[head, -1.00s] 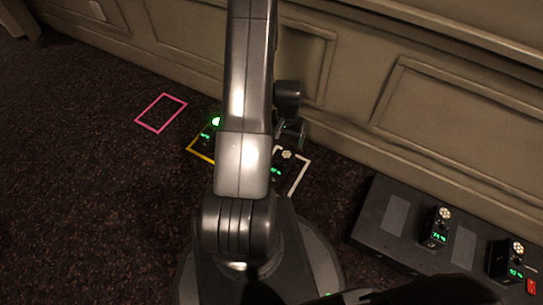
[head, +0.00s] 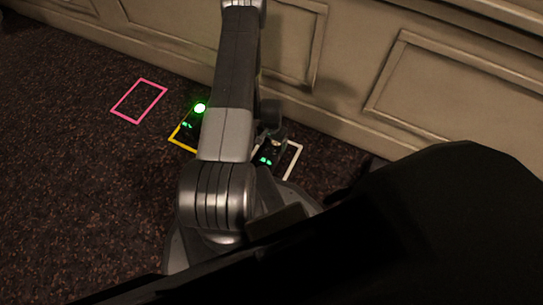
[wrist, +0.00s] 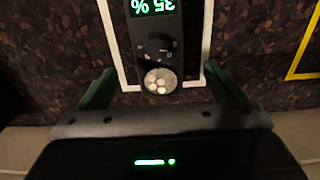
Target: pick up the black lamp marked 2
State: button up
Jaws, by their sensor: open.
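A black lamp (wrist: 156,45) with a knob, a cluster of round bulbs and a green "35 %" display lies between my fingers in the wrist view, inside a white outline. In the head view the lamp in the white outline (head: 266,160) shows partly beside my arm. My gripper (wrist: 163,88) is open, with one finger on each side of the lamp's bulb end; I cannot tell if either touches it. Another black lamp (head: 187,124) with a lit green bulb stands in the yellow outline, partly behind my arm. No mark 2 is readable on either lamp.
An empty pink outline (head: 139,101) lies on the dark speckled carpet (head: 70,170) at left, with free floor around it. A panelled wall (head: 350,60) runs behind the outlines. A large black shape (head: 420,230) hides the lower right of the head view.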

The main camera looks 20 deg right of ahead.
aim_at(272, 150)
jog(key=f+b, duration=0.1)
jog(key=f, duration=0.2)
jog(key=f+b, duration=0.1)
jog(key=f, duration=0.3)
jog(key=shift+s+a+f+b, duration=0.1)
jog(key=shift+s+f+b, duration=0.1)
jog(key=shift+b, duration=0.2)
jog(key=shift+r, duration=0.1)
jog(key=shift+c, duration=0.5)
jog(key=c, duration=1.7)
jog(key=shift+r, duration=0.15)
